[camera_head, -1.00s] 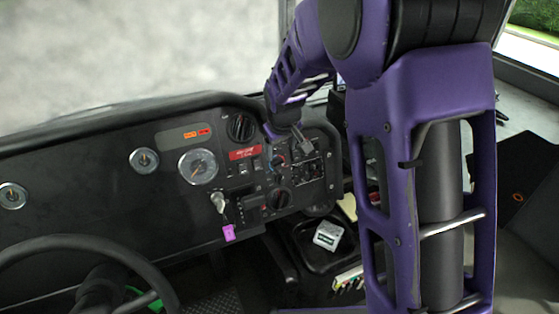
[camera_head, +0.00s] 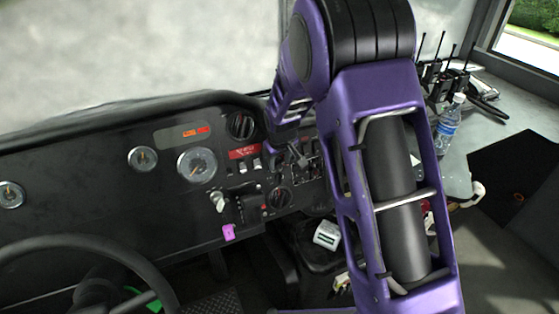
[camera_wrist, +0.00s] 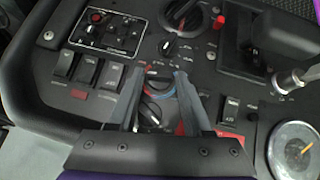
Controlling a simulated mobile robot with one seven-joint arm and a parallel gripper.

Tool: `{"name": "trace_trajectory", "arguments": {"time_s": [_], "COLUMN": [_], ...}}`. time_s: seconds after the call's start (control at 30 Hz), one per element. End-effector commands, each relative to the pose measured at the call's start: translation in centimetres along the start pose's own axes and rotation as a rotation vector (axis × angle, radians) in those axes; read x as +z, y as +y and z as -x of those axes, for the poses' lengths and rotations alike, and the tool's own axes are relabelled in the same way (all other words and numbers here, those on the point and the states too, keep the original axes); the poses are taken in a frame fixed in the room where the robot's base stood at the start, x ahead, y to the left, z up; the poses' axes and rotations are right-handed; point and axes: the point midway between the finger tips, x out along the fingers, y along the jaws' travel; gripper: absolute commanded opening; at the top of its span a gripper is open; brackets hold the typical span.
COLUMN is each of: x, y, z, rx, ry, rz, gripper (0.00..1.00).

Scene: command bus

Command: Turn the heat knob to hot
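The heat knob (camera_wrist: 158,86) is a small dark knob on the black dash panel, with a blue and red arc around it in the wrist view. My gripper (camera_wrist: 159,73) is open, one finger on each side of the knob in that picture. I cannot tell whether the fingers touch it. In the head view my gripper (camera_head: 299,157) is in front of the right part of the dash, and the heat knob is largely hidden there.

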Motion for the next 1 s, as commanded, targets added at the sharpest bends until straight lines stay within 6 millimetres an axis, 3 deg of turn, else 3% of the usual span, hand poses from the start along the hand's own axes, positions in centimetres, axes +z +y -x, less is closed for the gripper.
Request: {"name": "trace_trajectory", "arguments": {"time_s": [0.03,0.27,0.57,1.0], "x": [0.00,0.01,0.09,0.28], "y": [0.00,0.00,0.21,0.73], "z": [0.01,0.02,-0.01,-0.25], "rx": [0.000,0.000,-0.028,-0.208], "ry": [0.000,0.000,-0.003,-0.004], "rz": [0.000,0.000,-0.029,-0.200], "gripper": [0.39,0.00,0.00,0.00]}}
